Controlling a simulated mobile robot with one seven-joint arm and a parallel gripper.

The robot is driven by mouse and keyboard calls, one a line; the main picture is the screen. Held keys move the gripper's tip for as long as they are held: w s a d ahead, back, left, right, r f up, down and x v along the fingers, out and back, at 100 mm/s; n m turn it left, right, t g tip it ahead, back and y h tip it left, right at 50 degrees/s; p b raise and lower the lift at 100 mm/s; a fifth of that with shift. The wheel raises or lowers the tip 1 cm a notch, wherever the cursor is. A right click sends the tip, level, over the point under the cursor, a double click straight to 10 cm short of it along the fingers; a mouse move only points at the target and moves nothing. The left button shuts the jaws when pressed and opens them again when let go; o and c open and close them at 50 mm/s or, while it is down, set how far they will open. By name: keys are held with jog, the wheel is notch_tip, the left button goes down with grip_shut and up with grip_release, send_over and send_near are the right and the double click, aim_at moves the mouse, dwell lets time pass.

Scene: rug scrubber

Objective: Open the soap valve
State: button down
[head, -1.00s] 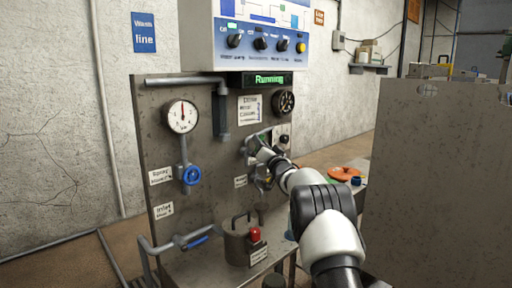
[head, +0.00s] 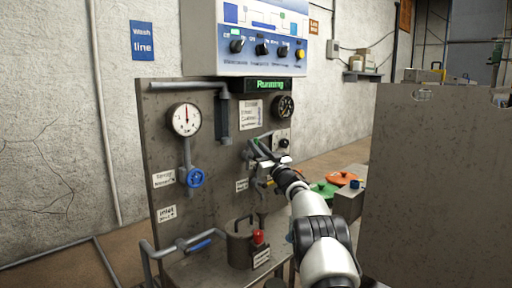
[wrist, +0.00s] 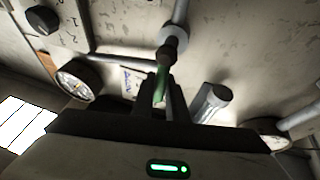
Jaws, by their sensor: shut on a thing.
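The soap valve appears to be the small valve with a green handle (wrist: 162,84), below a round pipe fitting (wrist: 172,40) in the wrist view; no label naming it is readable. My gripper (wrist: 164,100) is shut on the green handle, with one dark finger on each side of it. In the head view my gripper (head: 262,166) is at the right part of the steel panel (head: 215,115), beside the grey pipework. It hides most of the valve there.
A blue handwheel (head: 195,178) and a gauge (head: 185,118) are left on the panel. A lidded pot (head: 240,246) and a red knob (head: 257,237) stand below. Orange (head: 342,179) and green (head: 323,188) lids lie right. A large grey partition (head: 440,185) blocks the right.

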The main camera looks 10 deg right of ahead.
dwell(0.3)
jog(key=c, duration=1.7)
grip_release()
jog(key=shift+a, duration=0.1)
jog(key=shift+c, duration=0.2)
jog(key=v, duration=1.7)
jog(key=shift+s+p, duration=0.2)
jog(key=shift+p, duration=0.25)
jog(key=shift+s+f, duration=0.1)
